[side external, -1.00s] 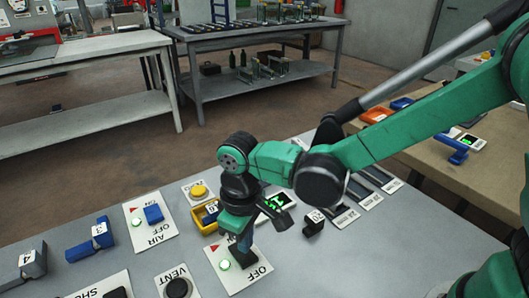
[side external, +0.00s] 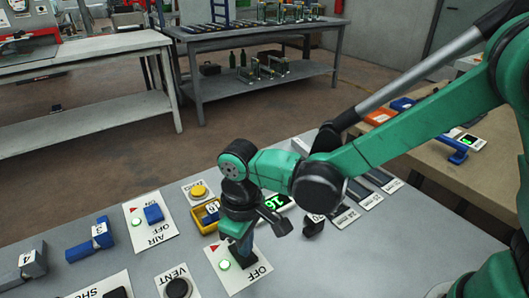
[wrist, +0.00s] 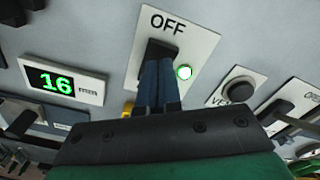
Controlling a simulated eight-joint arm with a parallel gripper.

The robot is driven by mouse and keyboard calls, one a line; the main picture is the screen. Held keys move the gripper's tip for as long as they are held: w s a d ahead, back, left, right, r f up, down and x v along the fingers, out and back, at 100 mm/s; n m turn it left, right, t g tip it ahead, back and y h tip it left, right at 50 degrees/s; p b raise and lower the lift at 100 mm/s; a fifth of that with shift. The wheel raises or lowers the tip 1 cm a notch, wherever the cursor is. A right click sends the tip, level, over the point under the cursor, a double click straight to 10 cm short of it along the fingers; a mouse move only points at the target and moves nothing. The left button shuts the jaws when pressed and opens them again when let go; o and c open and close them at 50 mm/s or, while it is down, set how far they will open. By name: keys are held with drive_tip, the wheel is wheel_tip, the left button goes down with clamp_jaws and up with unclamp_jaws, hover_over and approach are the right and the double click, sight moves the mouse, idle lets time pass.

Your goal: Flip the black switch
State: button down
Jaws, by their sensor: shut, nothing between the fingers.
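The black switch (side external: 243,257) is on a white plate marked OFF (side external: 258,273), which has a lit green lamp (side external: 225,265). My gripper (side external: 245,243) points down at the switch, its blue fingers shut together with nothing between them. In the wrist view the black switch (wrist: 157,50) shows just past the fingertips (wrist: 158,68), which cover part of it. The lamp (wrist: 184,72) is lit there too. Whether the fingertips touch the switch, I cannot tell.
A display reading 16 mm (wrist: 62,82) lies beside the plate. A yellow bin (side external: 207,222), a round black VENT button (side external: 178,288), the blue AIR switch (side external: 153,213) and a yellow button (side external: 198,191) are nearby. Bare grey tabletop lies to the right.

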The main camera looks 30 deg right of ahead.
drive_tip(key=shift+f, duration=0.95)
idle(0.3)
drive_tip(key=shift+r, duration=3.55)
drive_tip(key=shift+d+r, duration=0.1)
drive_tip(key=shift+d, duration=0.1)
drive_tip(key=s+d+r+m+t, duration=0.1)
drive_tip(key=d+r+m+t, duration=0.1)
drive_tip(key=d, duration=0.6)
drive_tip(key=s+d+r+m+t, duration=0.2)
drive_tip(key=d+r+m+t, duration=0.1)
drive_tip(key=d, duration=0.6)
drive_tip(key=shift+s+d+r+m+t, duration=0.15)
drive_tip(key=shift+s+d+m+t, duration=0.25)
drive_tip(key=shift+t, duration=0.6)
drive_tip(key=shift+w+a, duration=0.1)
drive_tip(key=shift+w, duration=0.05)
